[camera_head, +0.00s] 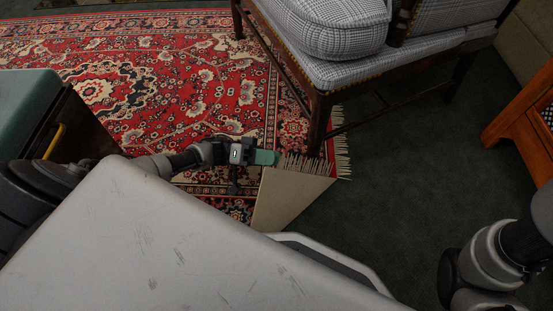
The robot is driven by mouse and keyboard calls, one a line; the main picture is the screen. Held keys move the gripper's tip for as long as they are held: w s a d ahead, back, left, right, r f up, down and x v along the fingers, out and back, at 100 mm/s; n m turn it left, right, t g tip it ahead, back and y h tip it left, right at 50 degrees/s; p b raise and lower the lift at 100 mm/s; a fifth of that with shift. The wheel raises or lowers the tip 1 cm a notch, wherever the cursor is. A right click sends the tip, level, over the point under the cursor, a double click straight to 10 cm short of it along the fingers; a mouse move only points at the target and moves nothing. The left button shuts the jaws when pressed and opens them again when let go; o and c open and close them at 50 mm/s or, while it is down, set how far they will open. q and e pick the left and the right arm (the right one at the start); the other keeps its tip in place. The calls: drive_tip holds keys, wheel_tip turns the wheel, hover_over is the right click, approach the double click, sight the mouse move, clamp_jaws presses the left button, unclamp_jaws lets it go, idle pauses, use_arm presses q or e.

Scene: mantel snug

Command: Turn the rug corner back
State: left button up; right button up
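The red patterned rug (205,95) covers the floor at the upper left and runs under the chair. Its near right corner (288,197) is folded over, with the plain beige underside facing up and the fringe along its far edge. My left gripper (266,157) reaches in from the left, low over the rug. Its teal fingers look closed together at the tip of the folded corner, beside the fringe; the fingers hide the tip itself. My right arm shows at the lower right, but its gripper is out of view.
A checked upholstered chair (350,72) stands on the rug, one dark leg close to the folded corner. A green-topped dark cabinet (22,100) is at the left. An orange wooden piece (520,130) stands at the right. Dark green carpet (400,180) lies bare between.

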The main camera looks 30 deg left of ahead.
use_arm(q)
drive_tip(key=shift+x, duration=0.95)
drive_tip(key=shift+c, duration=0.4)
clamp_jaws()
